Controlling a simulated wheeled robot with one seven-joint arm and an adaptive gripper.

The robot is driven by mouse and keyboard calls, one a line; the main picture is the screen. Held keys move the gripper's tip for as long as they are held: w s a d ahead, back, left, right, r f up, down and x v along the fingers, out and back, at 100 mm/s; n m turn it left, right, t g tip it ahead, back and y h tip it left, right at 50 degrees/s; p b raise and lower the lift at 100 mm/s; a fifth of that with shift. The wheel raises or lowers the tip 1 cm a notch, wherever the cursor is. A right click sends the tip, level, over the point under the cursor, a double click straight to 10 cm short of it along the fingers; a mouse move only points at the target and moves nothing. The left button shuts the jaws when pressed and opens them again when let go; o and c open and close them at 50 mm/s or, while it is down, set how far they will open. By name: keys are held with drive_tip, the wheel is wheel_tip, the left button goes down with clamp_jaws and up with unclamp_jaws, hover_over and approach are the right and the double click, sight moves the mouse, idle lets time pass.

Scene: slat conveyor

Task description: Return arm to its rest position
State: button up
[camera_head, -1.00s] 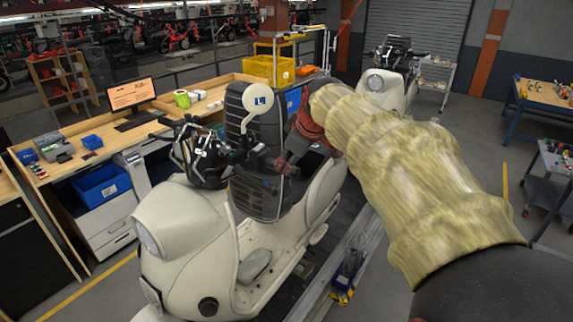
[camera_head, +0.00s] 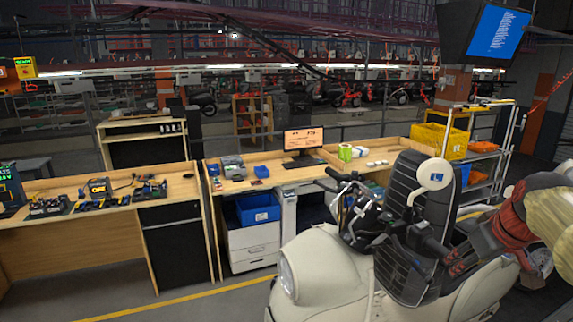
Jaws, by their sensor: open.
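My arm comes in from the right edge in a pale yellow sleeve, with a dark red and black wrist section. My gripper (camera_head: 455,266) is at the arm's end, low at the right, and is open. It is in front of or beside the black backrest part (camera_head: 413,215) of the cream scooter (camera_head: 330,272); whether it touches is unclear. The fingertips are small and dark against the scooter, and nothing is seen held between them.
A round white mirror (camera_head: 433,174) and handlebars (camera_head: 365,215) stick up close to my gripper. Wooden workbenches (camera_head: 90,222) stand behind and left. A yellow crate (camera_head: 440,140) sits on a rack at the back right. The floor at the lower left is clear.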

drive_tip(key=s+a+f+b, duration=0.6)
drive_tip(key=a+f+b, duration=0.1)
drive_tip(key=f, duration=0.4)
drive_tip(key=s+a+f+y+b, duration=0.1)
drive_tip(key=s+a+f+b, duration=0.6)
drive_tip(key=f, duration=0.4)
drive_tip(key=s+a+f+m+b, duration=0.1)
drive_tip(key=s+a+f+b, duration=0.6)
drive_tip(key=f, duration=0.4)
drive_tip(key=shift+a+f+g+y+b, duration=0.35)
drive_tip(key=shift+g+y, duration=0.05)
drive_tip(key=shift+c, duration=0.5)
